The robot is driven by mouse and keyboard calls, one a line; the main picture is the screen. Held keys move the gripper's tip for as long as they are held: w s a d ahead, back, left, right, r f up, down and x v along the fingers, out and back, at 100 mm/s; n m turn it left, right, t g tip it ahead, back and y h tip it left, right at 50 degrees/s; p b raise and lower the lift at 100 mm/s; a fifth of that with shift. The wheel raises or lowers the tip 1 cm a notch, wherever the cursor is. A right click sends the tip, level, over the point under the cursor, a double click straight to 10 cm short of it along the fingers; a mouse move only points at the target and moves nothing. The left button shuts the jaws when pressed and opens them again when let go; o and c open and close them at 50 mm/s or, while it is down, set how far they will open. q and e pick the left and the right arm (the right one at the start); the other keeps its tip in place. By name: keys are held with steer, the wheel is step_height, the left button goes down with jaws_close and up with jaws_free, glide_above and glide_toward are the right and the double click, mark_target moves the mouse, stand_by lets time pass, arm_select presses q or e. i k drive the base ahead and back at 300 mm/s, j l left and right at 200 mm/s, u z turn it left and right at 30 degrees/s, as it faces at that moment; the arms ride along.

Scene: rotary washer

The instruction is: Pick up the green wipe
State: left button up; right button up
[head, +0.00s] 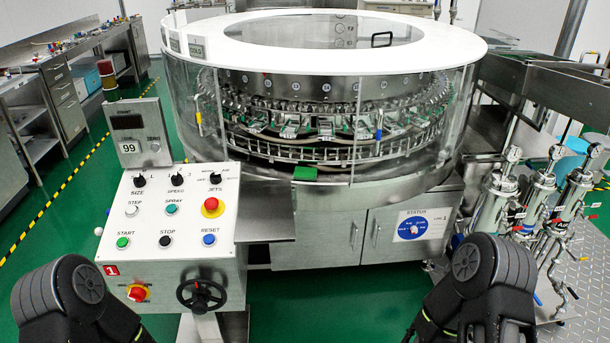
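A small green piece (305,173), which looks like the green wipe, rests at the front lower edge of the round washer (330,200), about the middle of the picture. It looks flat and rectangular, and nothing of mine touches it. Only dark upper parts of my two arms show at the bottom left and bottom right corners. Neither gripper is in the picture, so I cannot see whether they are open or hold anything.
A control panel (187,217) with buttons and a black handwheel (202,295) stands front left of the washer. A metal shelf (265,210) juts out beside it. Metal cylinders (535,200) with gauges stand at the right. Open green floor (330,300) lies in front.

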mark_target(305, 173)
steer(key=i+j, duration=0.8)
steer(key=i, duration=0.15)
steer(key=z, duration=1.85)
